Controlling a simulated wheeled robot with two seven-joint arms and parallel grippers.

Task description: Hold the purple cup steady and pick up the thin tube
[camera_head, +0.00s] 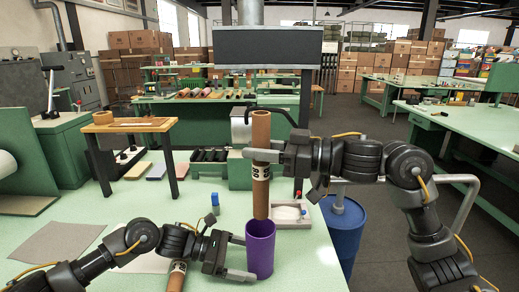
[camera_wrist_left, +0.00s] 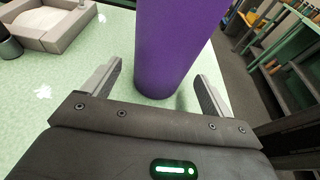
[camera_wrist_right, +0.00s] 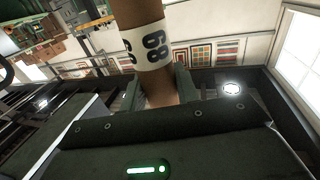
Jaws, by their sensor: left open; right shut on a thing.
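The purple cup (camera_head: 260,252) stands upright near the front edge of the green table. My left gripper (camera_head: 240,256) is open with its fingers on either side of the cup; in the left wrist view, gaps show between the cup (camera_wrist_left: 172,45) and the fingers. My right gripper (camera_head: 266,153) is shut on a thin brown tube (camera_head: 261,190) with a white numbered label. The tube is upright, its lower end just above the cup's rim in the picture. The label also shows on the tube (camera_wrist_right: 150,45) in the right wrist view. The cup's inside is mostly hidden.
Another labelled brown tube (camera_head: 176,277) is partly hidden by my left arm. A pale tray (camera_head: 290,222) and a small blue object (camera_head: 215,200) lie behind the cup. A wooden stand (camera_head: 130,126) is at left. A blue barrel (camera_head: 345,235) stands beyond the table's right edge.

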